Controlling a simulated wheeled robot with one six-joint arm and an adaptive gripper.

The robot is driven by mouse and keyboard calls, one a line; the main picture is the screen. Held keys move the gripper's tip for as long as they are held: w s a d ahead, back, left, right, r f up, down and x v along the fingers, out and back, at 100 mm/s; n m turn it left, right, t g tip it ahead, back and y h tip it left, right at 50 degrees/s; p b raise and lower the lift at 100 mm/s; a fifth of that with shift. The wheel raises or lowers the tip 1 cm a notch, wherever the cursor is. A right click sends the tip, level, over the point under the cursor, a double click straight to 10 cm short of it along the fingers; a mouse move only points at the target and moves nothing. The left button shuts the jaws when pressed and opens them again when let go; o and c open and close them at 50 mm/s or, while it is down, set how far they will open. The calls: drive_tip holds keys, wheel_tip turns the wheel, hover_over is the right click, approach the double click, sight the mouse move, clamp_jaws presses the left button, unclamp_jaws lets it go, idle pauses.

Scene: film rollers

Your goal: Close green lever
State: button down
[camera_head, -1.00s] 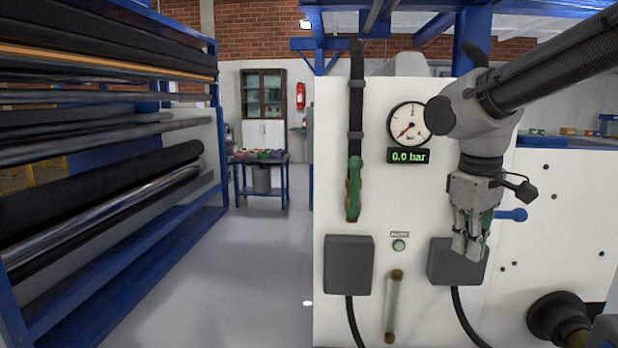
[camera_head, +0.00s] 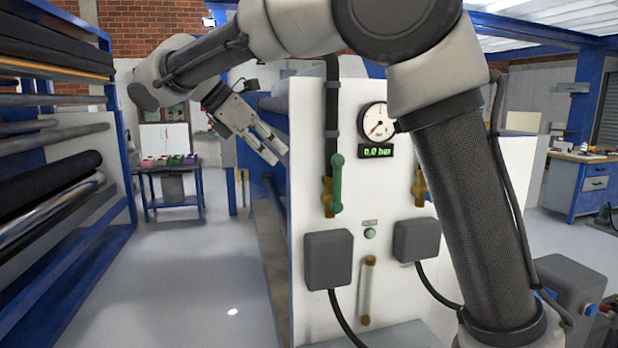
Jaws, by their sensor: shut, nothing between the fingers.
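The green lever (camera_head: 337,182) hangs vertically along the brass valve (camera_head: 327,192) on the left black pipe of the white panel. Its rounded top is level with the pressure display, and its lower end points down. My gripper (camera_head: 279,154) is to the left of the lever and apart from it, by the panel's left edge. Its fingers point down and to the right. It is shut and empty. The dial gauge (camera_head: 375,122) above the display (camera_head: 376,152) reads 0.0 bar.
My arm crosses the top and right of the view and partly hides a second brass valve (camera_head: 419,188). Two grey boxes (camera_head: 328,259) with cables are low on the panel. A blue roller rack (camera_head: 85,245) stands at left. The floor between rack and panel is clear.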

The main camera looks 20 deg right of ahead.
drive_tip(key=shift+s, duration=0.1)
drive_tip(key=shift+d, duration=0.15)
approach(333, 189)
wheel_tip(333, 189, down, 3)
drive_tip(key=d, duration=0.2)
drive_tip(key=shift+w+d+f, duration=0.15)
drive_tip(key=shift+w+d, duration=0.1)
drive_tip(key=shift+d, duration=0.35)
idle(0.3)
